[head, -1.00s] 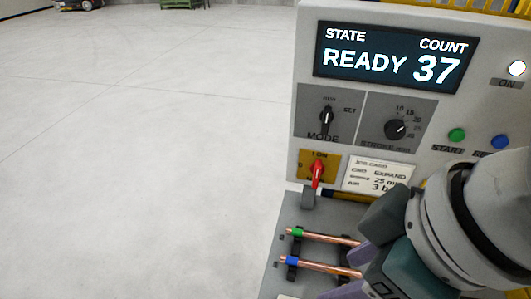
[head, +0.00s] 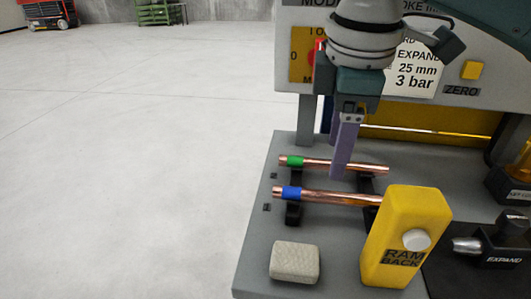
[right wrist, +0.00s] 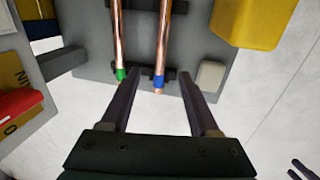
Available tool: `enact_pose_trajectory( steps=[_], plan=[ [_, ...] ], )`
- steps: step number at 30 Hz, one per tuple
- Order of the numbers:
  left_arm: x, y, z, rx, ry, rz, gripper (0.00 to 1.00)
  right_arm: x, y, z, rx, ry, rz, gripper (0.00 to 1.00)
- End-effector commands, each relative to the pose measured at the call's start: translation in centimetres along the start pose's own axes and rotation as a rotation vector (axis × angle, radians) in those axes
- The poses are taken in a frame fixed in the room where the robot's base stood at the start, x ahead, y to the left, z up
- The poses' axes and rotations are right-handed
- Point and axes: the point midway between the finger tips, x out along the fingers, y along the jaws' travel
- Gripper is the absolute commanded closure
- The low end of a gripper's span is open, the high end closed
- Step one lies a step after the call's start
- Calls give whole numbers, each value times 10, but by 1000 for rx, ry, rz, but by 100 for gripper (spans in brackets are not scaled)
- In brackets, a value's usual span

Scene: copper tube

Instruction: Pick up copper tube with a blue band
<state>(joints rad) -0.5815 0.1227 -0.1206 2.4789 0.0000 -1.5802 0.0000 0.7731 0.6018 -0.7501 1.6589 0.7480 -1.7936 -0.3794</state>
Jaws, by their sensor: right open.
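The blue-banded copper tube (head: 335,197) lies level on black supports, its blue band near its left end. Two dark finger-like shapes in that view's lower right corner may be my left gripper (right wrist: 300,170).
A yellow RAM BACK block (head: 400,250) stands by the blue-banded tube's right end. A pale rounded block (head: 294,262) lies on the grey bench (head: 262,235) in front. The machine panel (head: 440,25) rises behind. A black EXPAND fixture (head: 500,240) is at right.

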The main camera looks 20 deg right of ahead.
Motion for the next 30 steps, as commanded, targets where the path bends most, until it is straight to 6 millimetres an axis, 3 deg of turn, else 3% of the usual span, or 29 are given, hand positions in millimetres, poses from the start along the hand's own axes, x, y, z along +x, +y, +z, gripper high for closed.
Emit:
enact_pose_trajectory(
  steps=[19, 28, 30],
  plan=[
    [7, 0, 1, 1, 4, -2, 50, 86, -3, 3, 1, -1, 0, 38],
    [7, 1, 1, -6, 5, 3, 50, 93, -2, 3, -1, 0, 2, 38],
    [7, 2, 1, -7, 5, 5, 50, 93, -2, 3, -1, 1, 2, 45]
  ],
)
